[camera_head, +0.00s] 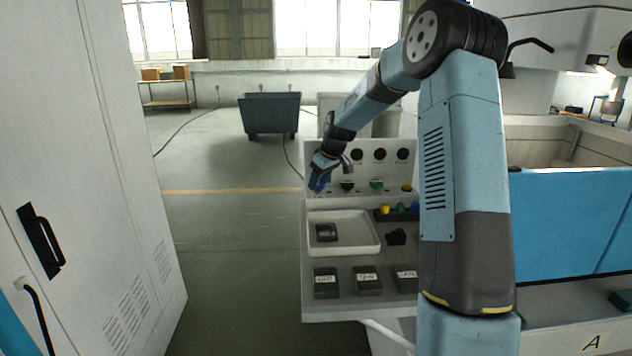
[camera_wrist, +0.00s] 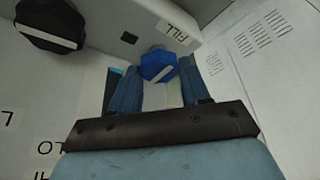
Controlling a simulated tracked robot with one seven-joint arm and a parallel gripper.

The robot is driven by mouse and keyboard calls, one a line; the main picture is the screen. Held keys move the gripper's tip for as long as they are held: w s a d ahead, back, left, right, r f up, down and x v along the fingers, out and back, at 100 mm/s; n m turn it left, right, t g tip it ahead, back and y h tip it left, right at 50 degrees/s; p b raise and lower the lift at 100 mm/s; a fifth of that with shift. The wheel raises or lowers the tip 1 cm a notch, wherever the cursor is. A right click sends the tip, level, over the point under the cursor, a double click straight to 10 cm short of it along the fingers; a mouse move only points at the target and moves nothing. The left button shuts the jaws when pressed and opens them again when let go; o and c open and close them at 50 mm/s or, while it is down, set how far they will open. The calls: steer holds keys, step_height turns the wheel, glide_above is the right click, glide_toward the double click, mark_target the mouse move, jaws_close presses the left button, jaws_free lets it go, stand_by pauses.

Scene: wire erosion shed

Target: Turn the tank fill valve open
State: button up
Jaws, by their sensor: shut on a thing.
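The tank fill valve is a blue faceted knob (camera_wrist: 157,66) with a white pointer line, on the pale panel (camera_wrist: 108,14). A label reading FILL, upside down in the wrist view, is beside it. My gripper (camera_wrist: 160,82) is shut on the knob, with one blue finger on each side. The pointer line runs diagonally in the wrist view.
A black knob (camera_wrist: 50,24) is on the same panel. Below the panel, a shelf holds a white tray (camera_head: 343,248) with a dark block in it, and labelled dark blocks (camera_head: 367,280) in front. A white cabinet (camera_head: 80,150) stands at left. The floor between is clear.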

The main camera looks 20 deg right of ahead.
steer(key=o, duration=0.8)
steer(key=shift+d, duration=0.15)
steer(key=shift+r, duration=0.1)
steer(key=v, duration=1.3)
steer(key=shift+r, duration=0.2)
